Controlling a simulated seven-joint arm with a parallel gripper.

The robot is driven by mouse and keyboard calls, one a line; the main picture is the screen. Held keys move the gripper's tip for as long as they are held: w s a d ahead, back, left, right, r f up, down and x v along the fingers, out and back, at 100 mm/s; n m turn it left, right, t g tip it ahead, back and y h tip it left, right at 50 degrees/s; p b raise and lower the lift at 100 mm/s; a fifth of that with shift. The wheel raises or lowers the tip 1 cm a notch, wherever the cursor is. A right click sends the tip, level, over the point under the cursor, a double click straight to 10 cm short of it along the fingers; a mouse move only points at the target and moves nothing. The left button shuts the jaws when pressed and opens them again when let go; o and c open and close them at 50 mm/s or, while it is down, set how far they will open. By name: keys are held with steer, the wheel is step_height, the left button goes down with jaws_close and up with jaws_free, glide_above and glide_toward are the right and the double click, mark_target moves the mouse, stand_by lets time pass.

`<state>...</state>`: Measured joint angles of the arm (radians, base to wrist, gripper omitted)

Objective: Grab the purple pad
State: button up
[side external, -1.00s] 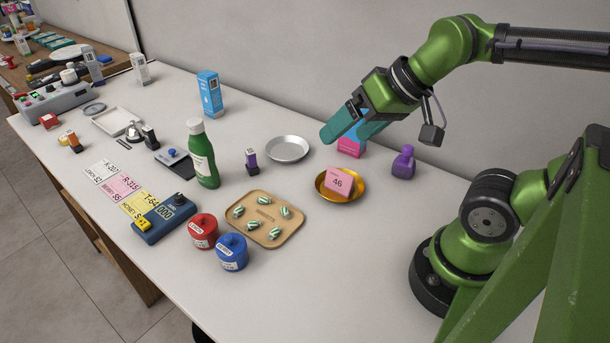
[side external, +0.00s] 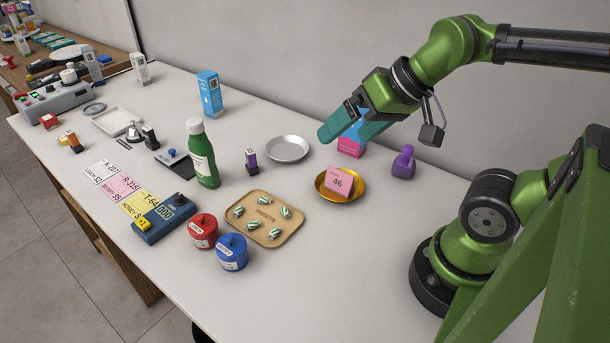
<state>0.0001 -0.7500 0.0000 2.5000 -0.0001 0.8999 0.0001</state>
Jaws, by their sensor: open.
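No flat purple pad stands out clearly. Two things show purple: a squat purple object with a knob-like top (side external: 403,163) at the right of the counter, and a small dark upright block with a purple face (side external: 252,162) right of the green bottle. I cannot tell which of them is the pad. My gripper (side external: 346,134) is open and empty, its teal fingers pointing down and left above the back of the counter. It is above and left of the knobbed purple object and right of the small block, apart from both.
A pink and blue box (side external: 351,147) stands behind the fingers, partly hidden. Below are a gold dish (side external: 358,198) with a pink card, a silver dish (side external: 288,149), a green bottle (side external: 202,155) and a candy tray (side external: 263,232).

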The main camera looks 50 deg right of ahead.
steer(key=n+g+h, duration=0.2)
steer(key=n+g, duration=0.1)
steer(key=g, duration=0.4)
glide_above(406, 157)
step_height(406, 157, down, 8)
steer(key=r, duration=0.1)
steer(key=d+n, duration=0.1)
steer(key=n, duration=0.3)
step_height(406, 157, down, 17)
steer(key=shift+w+d+r, duration=0.1)
steer(key=shift+w+r, duration=0.05)
steer(key=c, duration=1.1)
